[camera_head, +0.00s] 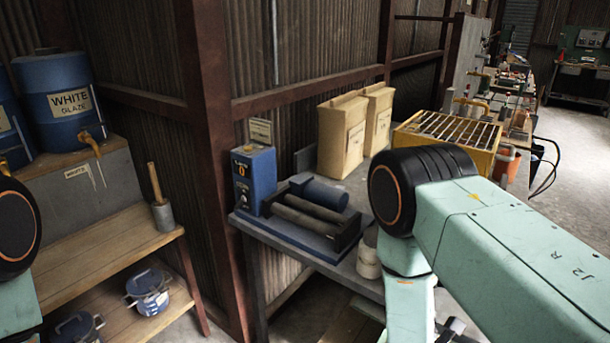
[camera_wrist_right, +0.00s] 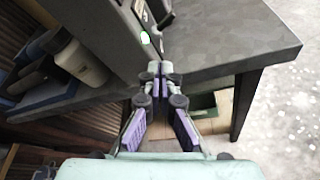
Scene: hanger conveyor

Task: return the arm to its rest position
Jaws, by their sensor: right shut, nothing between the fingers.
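My right arm comes in from the right in the head view and bends down at a black-wheeled joint in front of the workbench. My right gripper (camera_wrist_right: 157,72) shows in the right wrist view, its two fingers together with nothing between them. It is by the near edge of a dark grey table top (camera_wrist_right: 225,40); I cannot tell whether it touches. In the head view only a dark bit of the wrist end shows at the bottom edge. Part of my left arm shows at the left edge; its gripper is out of the picture.
A workbench (camera_head: 330,262) holds a blue box (camera_head: 254,180), a roller unit (camera_head: 315,208), tan bags (camera_head: 341,135) and a yellow rack (camera_head: 447,130). A wooden shelf (camera_head: 100,245) with a blue glaze barrel (camera_head: 70,100) stands left. Floor (camera_head: 575,190) at right is clear.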

